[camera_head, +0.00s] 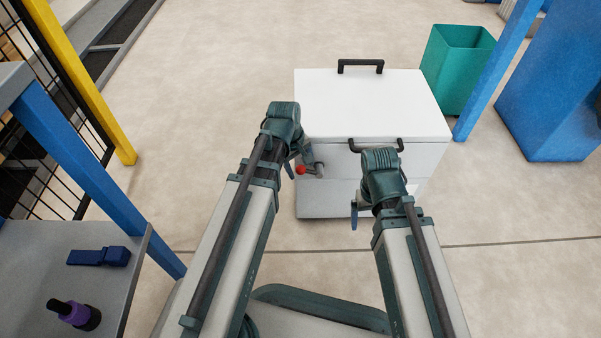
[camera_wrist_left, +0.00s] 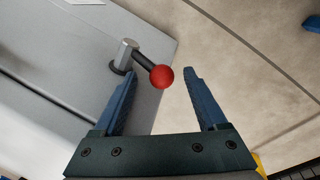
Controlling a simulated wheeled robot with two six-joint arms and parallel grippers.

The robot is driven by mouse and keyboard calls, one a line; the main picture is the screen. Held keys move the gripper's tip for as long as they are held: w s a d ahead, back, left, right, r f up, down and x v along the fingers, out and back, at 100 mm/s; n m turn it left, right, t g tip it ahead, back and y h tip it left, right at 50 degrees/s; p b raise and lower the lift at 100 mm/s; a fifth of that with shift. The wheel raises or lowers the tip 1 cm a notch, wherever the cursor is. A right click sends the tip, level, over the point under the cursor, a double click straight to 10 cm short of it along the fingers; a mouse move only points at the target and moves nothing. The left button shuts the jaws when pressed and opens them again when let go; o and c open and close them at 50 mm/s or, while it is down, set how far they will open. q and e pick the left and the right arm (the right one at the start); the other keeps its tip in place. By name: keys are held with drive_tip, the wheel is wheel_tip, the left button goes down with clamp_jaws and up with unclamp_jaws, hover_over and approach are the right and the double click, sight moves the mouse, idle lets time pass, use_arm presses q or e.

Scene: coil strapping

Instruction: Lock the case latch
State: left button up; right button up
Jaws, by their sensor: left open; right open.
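The case (camera_head: 325,197) is a pale box with a white lid (camera_head: 372,104), which lies flat. Its latch (camera_head: 320,170) is a short grey pivot with a dark arm and a red ball knob (camera_head: 300,170) on the front face. The knob also shows in the left wrist view (camera_wrist_left: 161,77), pointing right and slightly down from the pivot. My left gripper (camera_wrist_left: 157,98) is open, with its blue fingertips on either side of the knob; I cannot tell whether they touch it. My right gripper (camera_head: 357,212) is in front of the case, partly hidden by its wrist.
Black handles stand on the lid (camera_head: 360,66) and at its front edge (camera_head: 376,144). A green bin (camera_head: 452,70) and blue post (camera_head: 495,70) are behind right. A grey table (camera_head: 60,270) with tools is at left. The floor left of the case is clear.

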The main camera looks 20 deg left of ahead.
use_arm(q)
drive_tip(key=shift+f, duration=0.15)
drive_tip(key=shift+c, duration=0.3)
clamp_jaws()
drive_tip(key=shift+s, duration=0.1)
idle(1.1)
